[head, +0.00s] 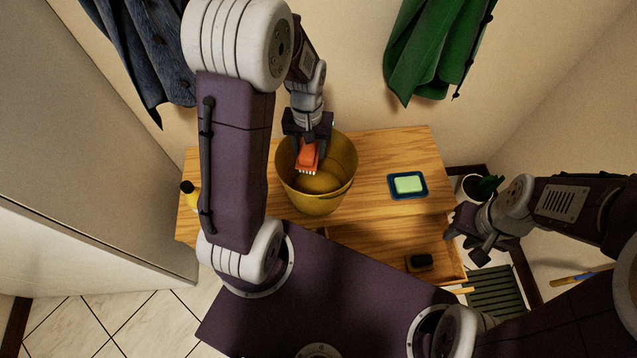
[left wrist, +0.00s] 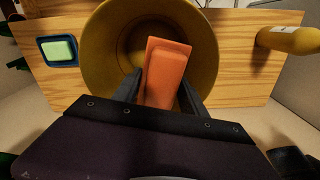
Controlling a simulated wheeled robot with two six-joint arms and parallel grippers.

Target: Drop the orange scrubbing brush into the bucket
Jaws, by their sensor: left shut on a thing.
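The orange scrubbing brush (head: 308,155) has pale bristles on its lower end in the head view. My left gripper (head: 306,140) is shut on it and holds it over the mouth of the yellow bucket (head: 318,203). The bucket stands upright on the wooden table. In the left wrist view the brush (left wrist: 166,72) sits between both fingers of the left gripper (left wrist: 160,95), with the bucket's rim (left wrist: 97,50) around it. My right gripper (head: 466,240) is empty, with its fingers apart, beyond the table's right edge.
A green sponge in a blue dish (head: 408,186) lies right of the bucket on the table (head: 395,150). A dark brush-like object (head: 420,262) lies in the lower tray or drawer. A yellow bottle (head: 190,194) stands at the left edge. A potted plant (head: 482,187) is at right.

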